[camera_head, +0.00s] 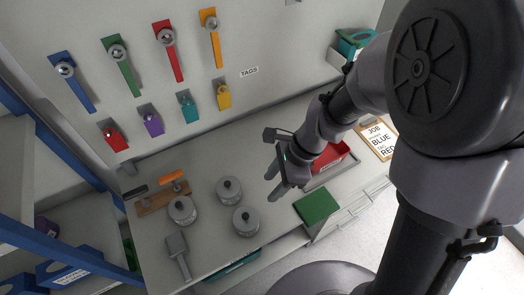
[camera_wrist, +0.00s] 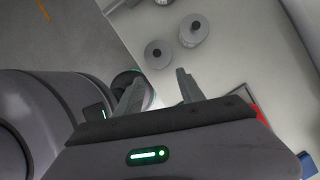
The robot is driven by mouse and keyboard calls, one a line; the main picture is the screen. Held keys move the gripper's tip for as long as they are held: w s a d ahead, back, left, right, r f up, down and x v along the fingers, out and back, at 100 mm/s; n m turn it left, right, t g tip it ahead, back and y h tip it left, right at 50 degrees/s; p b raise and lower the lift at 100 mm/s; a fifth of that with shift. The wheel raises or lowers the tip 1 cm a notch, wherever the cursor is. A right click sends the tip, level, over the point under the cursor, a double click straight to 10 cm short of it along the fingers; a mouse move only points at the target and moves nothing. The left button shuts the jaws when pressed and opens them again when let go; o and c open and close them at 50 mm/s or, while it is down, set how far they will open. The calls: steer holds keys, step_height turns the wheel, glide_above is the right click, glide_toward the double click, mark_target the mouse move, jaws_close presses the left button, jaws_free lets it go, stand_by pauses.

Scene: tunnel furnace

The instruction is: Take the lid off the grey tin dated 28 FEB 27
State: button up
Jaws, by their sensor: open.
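Three grey tins with dark-knobbed lids stand upright on the bench: a left tin (camera_head: 182,210), a middle tin (camera_head: 229,190) and a front-right tin (camera_head: 246,221). No date can be read on any of them, so I cannot tell which is dated 28 FEB 27. My gripper (camera_head: 272,184) is open and empty, to the right of the tins and apart from them. In the wrist view the gripper fingers (camera_wrist: 158,80) are spread, with one tin (camera_wrist: 158,54) beyond them and another tin (camera_wrist: 194,30) farther up.
A wooden rack (camera_head: 158,197) with black and orange handles lies behind the left tin. A grey scoop-like tool (camera_head: 178,256) lies in front. Coloured levers and tags hang on the wall.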

steer(key=b, duration=0.5)
glide_above(246, 215)
steer(key=d, duration=0.3)
steer(key=f, duration=1.1)
steer(key=shift+w+a+f, duration=0.15)
steer(key=shift+w, duration=0.25)
steer(key=b+x, duration=0.1)
steer(key=x, duration=0.1)
steer(key=b+x, duration=0.2)
steer(key=x, duration=0.1)
steer(key=shift+s+a+f, duration=0.2)
steer(key=shift+s, duration=0.05)
steer(key=shift+r, duration=0.15)
jaws_close()
